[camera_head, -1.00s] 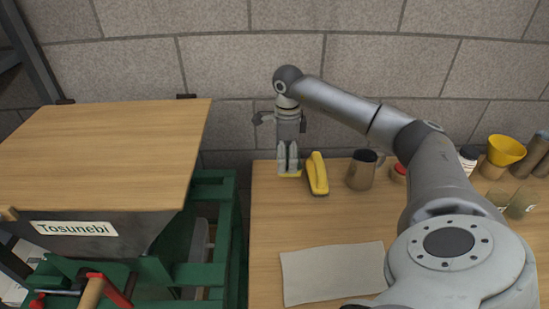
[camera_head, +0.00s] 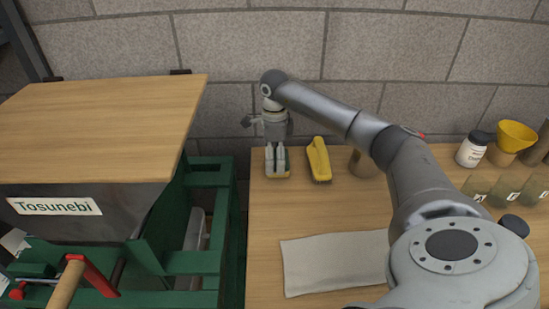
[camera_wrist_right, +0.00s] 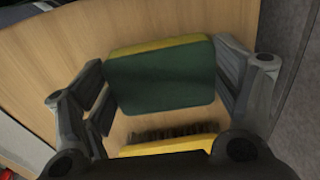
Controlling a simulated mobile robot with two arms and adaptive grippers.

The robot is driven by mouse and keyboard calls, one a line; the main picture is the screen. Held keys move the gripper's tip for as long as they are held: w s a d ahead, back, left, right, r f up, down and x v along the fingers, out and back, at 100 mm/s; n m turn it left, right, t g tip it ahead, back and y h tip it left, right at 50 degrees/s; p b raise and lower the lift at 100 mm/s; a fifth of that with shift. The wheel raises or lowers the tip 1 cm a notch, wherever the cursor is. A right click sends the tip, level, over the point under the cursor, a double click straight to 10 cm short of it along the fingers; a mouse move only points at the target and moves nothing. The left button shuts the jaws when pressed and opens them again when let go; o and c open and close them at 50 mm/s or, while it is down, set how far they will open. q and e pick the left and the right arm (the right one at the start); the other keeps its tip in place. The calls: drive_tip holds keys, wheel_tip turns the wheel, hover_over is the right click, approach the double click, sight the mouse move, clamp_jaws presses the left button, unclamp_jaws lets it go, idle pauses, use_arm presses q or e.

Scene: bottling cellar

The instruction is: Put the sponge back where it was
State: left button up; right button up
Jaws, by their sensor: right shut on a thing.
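The sponge, yellow with a dark green face, is between the fingers of my right gripper. It shows clearly in the wrist view (camera_wrist_right: 160,78). My right gripper (camera_head: 276,163) points down near the back left corner of the wooden table and is shut on the sponge. I cannot tell whether the sponge touches the table. My left gripper is not in view.
A yellow brush (camera_head: 319,160) lies just right of my gripper; its bristles show in the wrist view. A mug (camera_head: 364,163) is partly hidden by my arm. A cloth (camera_head: 335,264) lies in front. Jars, a yellow funnel (camera_head: 515,135) and glasses stand right.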

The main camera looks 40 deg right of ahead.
sight(275, 158)
drive_tip(key=shift+f, duration=0.2)
drive_tip(key=o, duration=0.9)
drive_tip(key=shift+r, duration=0.1)
wheel_tip(275, 158, up, 12)
drive_tip(key=shift+r, duration=0.1)
idle(0.3)
